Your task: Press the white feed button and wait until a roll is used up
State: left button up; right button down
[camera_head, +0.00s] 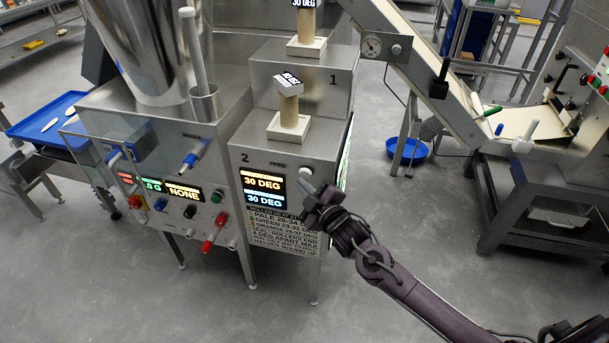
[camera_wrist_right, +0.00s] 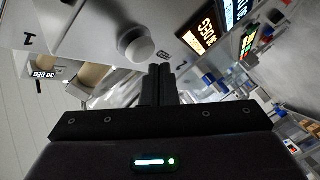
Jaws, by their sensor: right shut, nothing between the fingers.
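The white feed button (camera_head: 305,172) sticks out of the front of the steel machine, beside the "FEED" lettering. In the right wrist view it is a round white knob (camera_wrist_right: 137,48). My right gripper (camera_head: 312,194) is shut and empty. Its fingertips (camera_wrist_right: 160,69) are close to the button, just off to one side, and look apart from it. A tan roll (camera_head: 289,110) stands on a white base on step 2, under a tilted "30 DEG" label. Another tan roll (camera_head: 307,27) stands on step 1 behind. My left gripper is not in view.
Two "30 DEG" displays (camera_head: 263,189) sit left of the button, above a printed notice (camera_head: 285,232). A control panel with colored knobs and a "NONE" display (camera_head: 184,192) is further left. A blue tray (camera_head: 50,122) stands far left; a conveyor (camera_head: 440,85) is right.

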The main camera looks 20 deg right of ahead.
jog(key=shift+w+d, duration=0.15)
dwell(0.7)
jog(key=shift+w+d, duration=0.15)
jog(key=shift+w, duration=0.05)
jog(key=shift+w+d, duration=0.2)
jog(key=shift+w, duration=0.15)
dwell(0.9)
jog(key=shift+s, duration=0.1)
jog(key=shift+s+a+p, duration=0.35)
jog(key=shift+s+a, duration=0.1)
jog(key=shift+s, duration=0.15)
jog(key=shift+s, duration=0.1)
jog(key=s+a+p, duration=0.1)
jog(key=s, duration=0.1)
jog(key=s+a+p, duration=0.1)
jog(key=s, duration=0.1)
jog(key=shift+a, duration=0.4)
